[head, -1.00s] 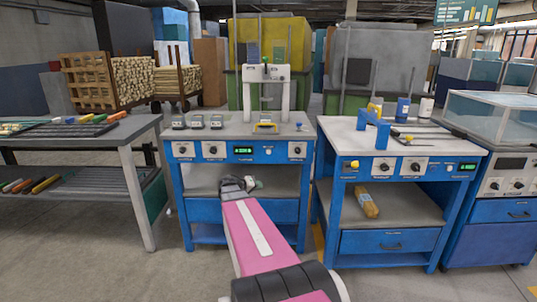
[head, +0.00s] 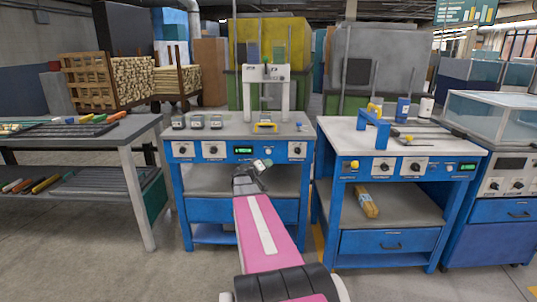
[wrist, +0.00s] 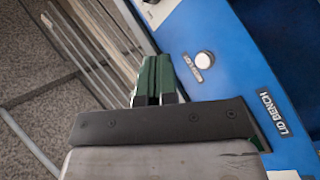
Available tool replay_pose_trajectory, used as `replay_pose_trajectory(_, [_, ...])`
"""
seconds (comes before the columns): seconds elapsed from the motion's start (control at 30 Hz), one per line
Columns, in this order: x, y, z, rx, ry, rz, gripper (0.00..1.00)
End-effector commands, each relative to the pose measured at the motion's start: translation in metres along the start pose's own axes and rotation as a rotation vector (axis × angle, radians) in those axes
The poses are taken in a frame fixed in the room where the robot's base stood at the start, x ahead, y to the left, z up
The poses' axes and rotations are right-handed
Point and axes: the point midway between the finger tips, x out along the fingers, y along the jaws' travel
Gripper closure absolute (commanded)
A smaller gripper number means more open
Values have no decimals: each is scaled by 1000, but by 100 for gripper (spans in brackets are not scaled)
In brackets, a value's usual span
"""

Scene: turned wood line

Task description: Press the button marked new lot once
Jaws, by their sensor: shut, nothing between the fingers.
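A round white button (wrist: 204,58) sits on a blue panel in the wrist view. A small label (wrist: 193,69) beside it is too blurred to read surely. My gripper (wrist: 157,82) has green fingers held together and empty. They appear beside the button, to its left in the wrist view, and I cannot tell how far off the panel. In the head view my gripper (head: 263,163) is just below the button (head: 268,150), in front of the middle bench's blue front.
The middle bench (head: 222,130) carries several small grey units and a white press frame (head: 266,88). Knobs (head: 298,150) and a green display (head: 244,150) share its front panel. A second blue bench (head: 345,135) stands right, a grey table (head: 75,137) left.

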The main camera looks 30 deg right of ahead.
Motion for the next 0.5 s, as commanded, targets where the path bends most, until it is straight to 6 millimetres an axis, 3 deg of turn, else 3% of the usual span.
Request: replay_pose_trajectory(0.5, [42,-31,-30,1,-1,-1,100])
